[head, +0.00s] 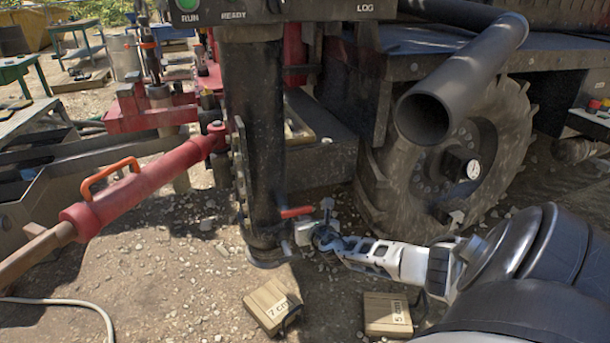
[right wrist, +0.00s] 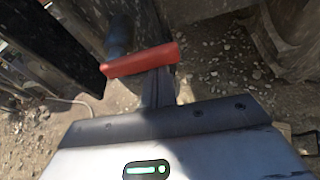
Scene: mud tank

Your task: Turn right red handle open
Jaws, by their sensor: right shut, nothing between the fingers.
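The right red handle (head: 296,212) is a short red lever on a small valve fitting low on the dark vertical pipe (head: 252,130). It points roughly sideways in the head view. My right gripper (head: 322,236) is shut and empty, right beside the valve and just below the handle. In the right wrist view, the red handle (right wrist: 142,61) lies across the picture just beyond the gripper's fingers (right wrist: 158,88). I cannot tell whether the fingers touch it. My left gripper is in neither view.
A large tyre (head: 470,160) and a wide grey pipe (head: 455,85) stand behind and above my right arm. Wooden blocks marked 7 cm (head: 272,305) and 5 cm (head: 388,314) lie on the gravel. A red cylinder with an orange handle (head: 140,195) is at the left.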

